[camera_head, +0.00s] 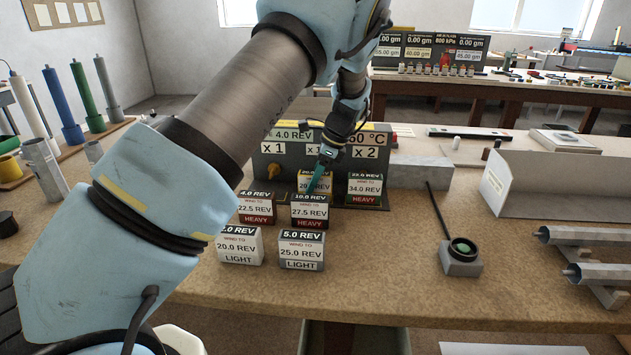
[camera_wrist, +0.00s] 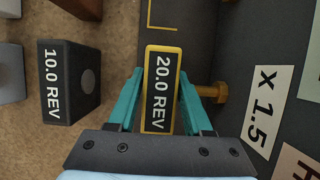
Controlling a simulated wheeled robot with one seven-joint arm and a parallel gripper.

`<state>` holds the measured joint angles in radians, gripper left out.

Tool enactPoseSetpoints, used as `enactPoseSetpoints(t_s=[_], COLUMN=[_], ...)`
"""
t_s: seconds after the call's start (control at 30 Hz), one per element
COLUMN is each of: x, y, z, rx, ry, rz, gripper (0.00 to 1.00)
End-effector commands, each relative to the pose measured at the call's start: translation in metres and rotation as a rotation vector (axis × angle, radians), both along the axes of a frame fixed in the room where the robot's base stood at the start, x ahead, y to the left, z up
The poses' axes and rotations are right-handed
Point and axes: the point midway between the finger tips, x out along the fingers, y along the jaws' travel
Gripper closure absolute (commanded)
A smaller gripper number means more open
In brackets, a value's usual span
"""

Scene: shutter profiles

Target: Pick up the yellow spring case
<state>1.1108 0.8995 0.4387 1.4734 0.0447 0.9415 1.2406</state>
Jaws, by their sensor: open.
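The yellow spring case (camera_wrist: 161,88) has a yellow rim and a dark top label reading 20.0 REV. In the head view it (camera_head: 306,181) stands at the foot of the grey panel, partly hidden by my gripper and the black-topped 10.0 REV case. In the wrist view my gripper (camera_wrist: 159,108) is open, with one teal finger on each side of the yellow case. Both fingers look close to its sides; I cannot tell if they touch. In the head view my gripper (camera_head: 318,180) points down at this case.
The 10.0 REV case (camera_head: 310,210) stands just in front, with several other cases around it. A brass knob (camera_wrist: 213,92) sits close by the right finger. The grey panel (camera_head: 270,160) rises behind. Free bench (camera_head: 390,260) lies to the right.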

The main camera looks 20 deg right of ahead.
Motion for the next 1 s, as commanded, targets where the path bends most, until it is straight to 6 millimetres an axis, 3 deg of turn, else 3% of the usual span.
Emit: enactPoseSetpoints(t_s=[0.17,0.4,0.83,1.0], x=[0.002,0.003,0.003,0.003], y=[0.005,0.005,0.005,0.005], z=[-0.014,-0.016,-0.015,-0.015], rx=[-0.002,-0.002,-0.002,-0.003], ry=[0.001,0.000,0.000,0.000], rz=[0.000,0.000,0.001,0.001], gripper=[0.50,0.51,0.99,1.00])
